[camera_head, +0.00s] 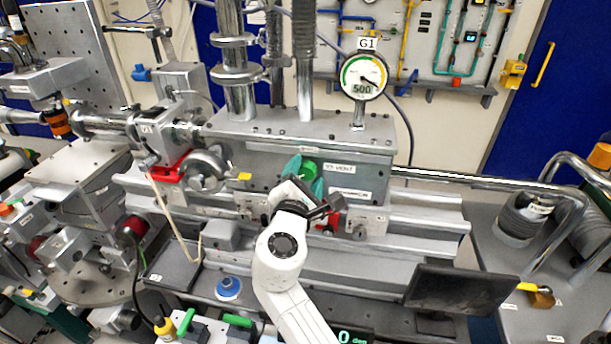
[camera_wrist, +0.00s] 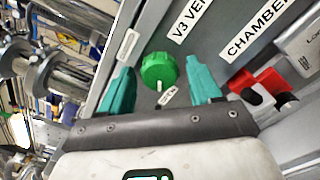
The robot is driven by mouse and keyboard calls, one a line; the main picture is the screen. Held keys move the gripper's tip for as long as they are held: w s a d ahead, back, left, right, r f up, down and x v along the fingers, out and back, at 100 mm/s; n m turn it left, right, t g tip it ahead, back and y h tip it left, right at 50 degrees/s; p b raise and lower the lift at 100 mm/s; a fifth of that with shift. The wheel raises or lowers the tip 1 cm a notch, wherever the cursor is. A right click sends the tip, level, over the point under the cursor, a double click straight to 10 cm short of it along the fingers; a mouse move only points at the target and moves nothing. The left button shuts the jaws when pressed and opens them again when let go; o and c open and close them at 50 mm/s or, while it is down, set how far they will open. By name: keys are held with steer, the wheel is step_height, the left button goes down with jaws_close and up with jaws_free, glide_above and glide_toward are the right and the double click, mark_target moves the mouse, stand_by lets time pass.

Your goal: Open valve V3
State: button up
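The V3 valve is a round green knob (camera_head: 309,169) on the front of the grey chamber box, left of a white label reading V3 VENT (camera_head: 339,168). In the wrist view the ribbed green knob (camera_wrist: 158,72) lies between the two teal fingers, with a gap on each side. My gripper (camera_head: 305,173) is open at the knob, and in the wrist view my gripper (camera_wrist: 161,66) holds nothing. I cannot tell how deep the knob sits between the fingertips. A small white tag (camera_wrist: 167,96) by the knob is too small to read.
A red and black part (camera_wrist: 265,85) is close to the right finger. The gauge G1 (camera_head: 363,77) stands on the chamber and reads 500. Metal rails (camera_head: 420,212) run below the chamber. A dark monitor (camera_head: 460,289) stands at the front right.

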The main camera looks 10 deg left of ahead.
steer(key=shift+o, duration=0.2)
steer(key=s+b, duration=0.2)
steer(key=s, duration=0.8)
steer(key=shift+s+a, duration=0.15)
steer(key=shift+s, duration=0.25)
